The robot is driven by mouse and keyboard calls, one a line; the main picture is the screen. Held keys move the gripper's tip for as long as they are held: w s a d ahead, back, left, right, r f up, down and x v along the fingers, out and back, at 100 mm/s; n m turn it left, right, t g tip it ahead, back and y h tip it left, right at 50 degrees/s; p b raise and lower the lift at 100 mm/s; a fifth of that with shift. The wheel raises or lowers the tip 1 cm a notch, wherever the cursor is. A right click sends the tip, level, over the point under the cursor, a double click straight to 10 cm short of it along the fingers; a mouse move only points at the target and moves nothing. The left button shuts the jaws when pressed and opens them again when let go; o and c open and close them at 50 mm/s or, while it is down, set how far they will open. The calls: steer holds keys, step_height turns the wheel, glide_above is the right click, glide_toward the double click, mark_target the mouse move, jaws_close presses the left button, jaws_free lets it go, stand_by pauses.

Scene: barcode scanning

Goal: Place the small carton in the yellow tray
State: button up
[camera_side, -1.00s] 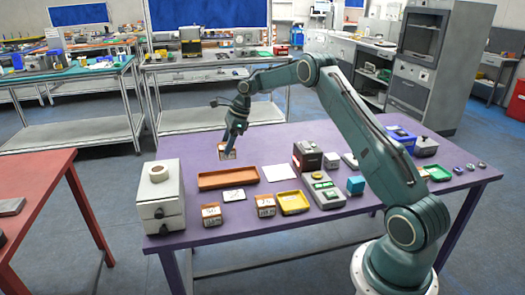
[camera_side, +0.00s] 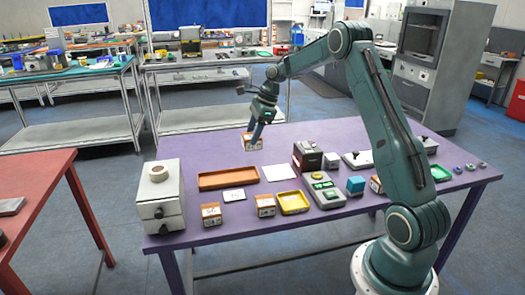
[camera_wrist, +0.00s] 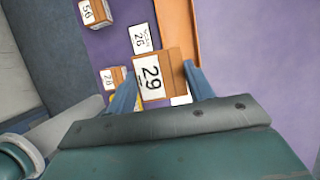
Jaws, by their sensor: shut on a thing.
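My gripper (camera_side: 257,134) is shut on a small brown carton (camera_side: 252,143) with a white label, held over the far part of the purple table. In the wrist view the carton (camera_wrist: 152,72) sits between the two blue fingers (camera_wrist: 163,85), its label reading 29. The yellow tray (camera_side: 293,210) lies near the table's front edge, to the right of and nearer than the held carton. It looks empty in the side view. In the wrist view only a sliver of yellow shows beside the carton.
Other cartons (camera_side: 211,215) (camera_side: 265,205) stand left of the yellow tray. White drawers (camera_side: 160,205) stand at left.

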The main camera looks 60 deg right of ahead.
steer(key=s+a+r, duration=0.1)
steer(key=s+r, duration=0.1)
steer(key=s, duration=0.6)
steer(key=s+a+r, duration=0.1)
steer(key=s+r, duration=0.2)
steer(key=s, duration=0.6)
steer(key=shift+a, duration=0.35)
steer(key=shift+s, duration=0.1)
step_height(320, 180, down, 16)
steer(key=shift+f, duration=1.9)
steer(key=shift+f, duration=0.15)
